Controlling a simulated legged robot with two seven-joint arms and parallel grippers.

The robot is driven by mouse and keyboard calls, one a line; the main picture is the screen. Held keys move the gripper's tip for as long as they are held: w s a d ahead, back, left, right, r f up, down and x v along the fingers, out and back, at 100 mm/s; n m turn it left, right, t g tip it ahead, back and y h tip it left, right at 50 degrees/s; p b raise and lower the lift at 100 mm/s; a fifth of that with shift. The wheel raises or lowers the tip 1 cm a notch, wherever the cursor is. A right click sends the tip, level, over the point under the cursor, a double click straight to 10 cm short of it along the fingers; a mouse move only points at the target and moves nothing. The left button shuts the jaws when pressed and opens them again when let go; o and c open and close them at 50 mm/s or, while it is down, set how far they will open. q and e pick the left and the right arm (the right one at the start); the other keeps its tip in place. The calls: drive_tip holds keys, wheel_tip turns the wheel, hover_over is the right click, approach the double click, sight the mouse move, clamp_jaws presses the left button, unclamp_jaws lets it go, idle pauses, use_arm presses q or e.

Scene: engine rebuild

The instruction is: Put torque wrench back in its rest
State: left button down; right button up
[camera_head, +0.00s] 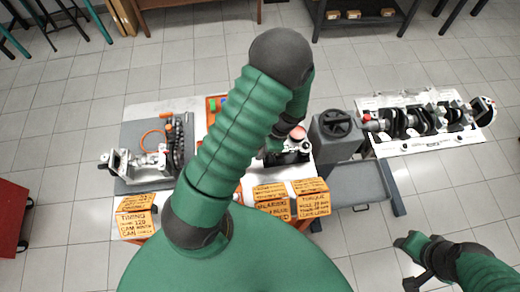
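I cannot make out the torque wrench or its rest with certainty. A large green arm of mine fills the middle of the view and covers much of the white workbench (150,108). Its far end bends down behind itself, near a silver metal part on the bench, and its gripper is mostly hidden. My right gripper (409,262) is at the lower right, over the floor and apart from the bench. Its fingers look spread, with nothing clearly between them. An orange block marked TORQUE (312,199) stands at the bench's front edge.
A grey mat (130,135) at left holds metal parts and an orange loop. More orange labelled blocks (135,217) line the front. A grey machine with a black handle (337,120) stands right of the bench, beside a crankshaft (420,119) on a white plate. A red cabinet (12,215) is far left.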

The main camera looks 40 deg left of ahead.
use_arm(q)
drive_tip(key=shift+f, duration=0.5)
drive_tip(key=c, duration=1.5)
unclamp_jaws()
drive_tip(key=shift+r, duration=0.15)
drive_tip(key=shift+r+p, duration=1.35)
drive_tip(key=shift+r, duration=0.1)
drive_tip(key=o, duration=0.5)
drive_tip(key=shift+o, duration=0.2)
drive_tip(key=b+v, duration=0.1)
drive_tip(key=v, duration=1.5)
drive_tip(key=shift+w+r, duration=0.2)
drive_tip(key=shift+r, duration=0.1)
